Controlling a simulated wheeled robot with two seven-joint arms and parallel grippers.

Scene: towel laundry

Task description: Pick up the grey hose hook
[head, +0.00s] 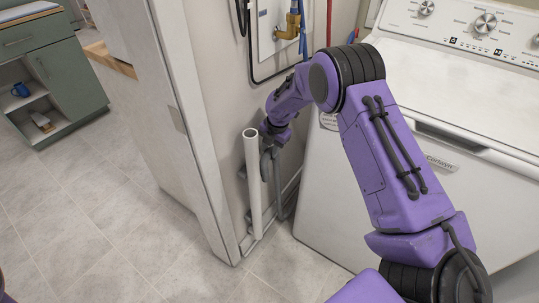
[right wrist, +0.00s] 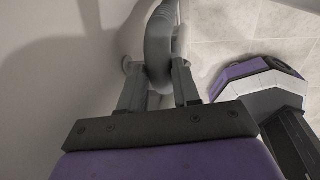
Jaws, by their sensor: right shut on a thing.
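The grey hose hook (right wrist: 158,38) shows in the right wrist view as a curved grey piece between the two fingers. My right gripper (right wrist: 157,80) is shut on it. In the head view my right gripper (head: 268,148) is low in the gap between the wall and the washing machine, beside the top of a white standpipe (head: 253,185). The grey hook (head: 277,180) hangs down just right of the pipe there, partly hidden by the gripper and small. I cannot tell whether it touches the pipe. My left gripper is not in view.
The white washing machine (head: 450,160) stands close on the right of my right arm. A white door or panel edge (head: 185,110) is to the left of the pipe. Valves and hoses (head: 292,27) are on the wall above. The tiled floor (head: 90,200) at left is clear.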

